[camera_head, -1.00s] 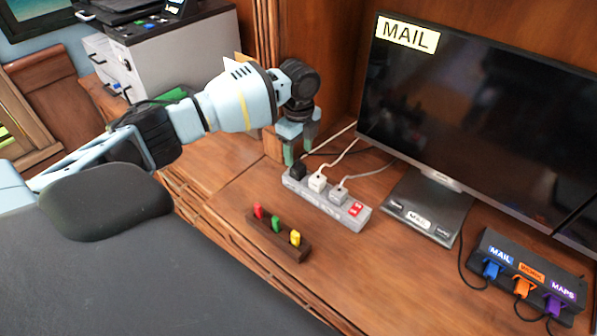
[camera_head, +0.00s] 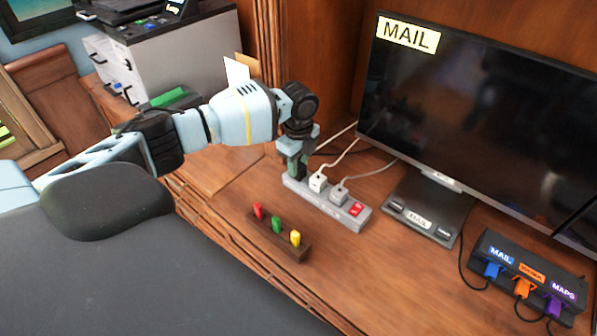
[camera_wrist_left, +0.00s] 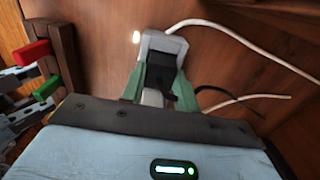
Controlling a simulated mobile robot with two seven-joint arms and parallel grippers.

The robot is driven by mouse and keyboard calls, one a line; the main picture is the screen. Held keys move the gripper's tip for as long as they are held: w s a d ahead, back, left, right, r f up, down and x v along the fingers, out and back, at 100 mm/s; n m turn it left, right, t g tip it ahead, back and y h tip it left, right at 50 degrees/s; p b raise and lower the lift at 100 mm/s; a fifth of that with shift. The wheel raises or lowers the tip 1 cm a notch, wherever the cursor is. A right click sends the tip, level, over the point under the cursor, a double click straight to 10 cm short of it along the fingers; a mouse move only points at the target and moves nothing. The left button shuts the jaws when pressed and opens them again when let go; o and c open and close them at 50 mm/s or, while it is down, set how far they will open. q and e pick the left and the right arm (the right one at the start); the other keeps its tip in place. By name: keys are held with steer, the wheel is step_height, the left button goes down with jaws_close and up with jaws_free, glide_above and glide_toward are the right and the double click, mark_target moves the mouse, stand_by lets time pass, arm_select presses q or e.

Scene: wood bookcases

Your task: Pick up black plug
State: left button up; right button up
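The black plug (camera_head: 300,172) sits at the far left end of the grey power strip (camera_head: 352,222), partly hidden by my left gripper. My left gripper (camera_head: 297,168) is lowered over it. In the left wrist view, the black plug (camera_wrist_left: 160,78) lies between the two green fingers (camera_wrist_left: 160,88), one on each side. The fingers are close to its sides, but I cannot tell whether they press on it. A white plug (camera_head: 318,182) and a grey plug (camera_head: 338,195) stand in the strip beside it. My right gripper is not in view.
A dark wood block (camera_head: 290,247) with red, green and yellow pegs stands in front of the strip. A monitor (camera_head: 470,120) stands behind on the right. A black box (camera_head: 530,265) with blue, orange and purple plugs is at the right. Cables run behind the strip.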

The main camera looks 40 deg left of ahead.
mark_target(299, 165)
arm_select(q)
steer(key=shift+c, duration=1.4)
steer(key=shift+r, duration=0.1)
step_height(299, 165, up, 10)
steer(key=shift+p, duration=0.3)
